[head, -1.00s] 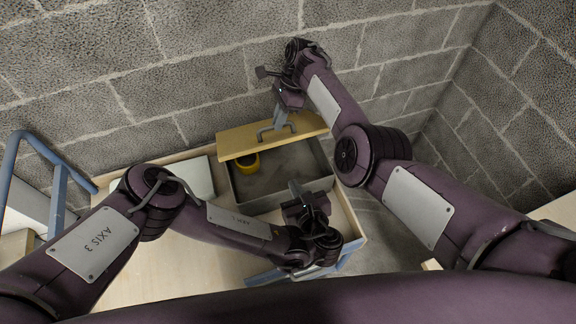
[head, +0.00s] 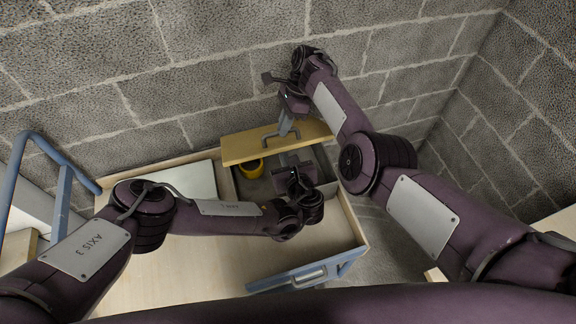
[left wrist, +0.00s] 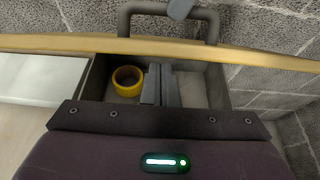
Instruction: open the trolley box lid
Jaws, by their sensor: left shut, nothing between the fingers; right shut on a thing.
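The yellow wooden lid (head: 237,150) of the trolley box stands raised on the wall side, with the grey box (head: 240,195) open below it. My left gripper (head: 287,160) is shut and empty, over the box opening just below the lid. In the left wrist view its fingers (left wrist: 159,85) are together, near the lid edge (left wrist: 60,44); contact cannot be told.
A yellow ring-shaped roll (head: 251,169) lies inside the box, left of my left fingers. A pale flat panel (head: 190,182) lies left of the box. The trolley's blue frame (head: 300,277) is at the front, its blue handle (head: 62,165) at left. A block wall stands close behind.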

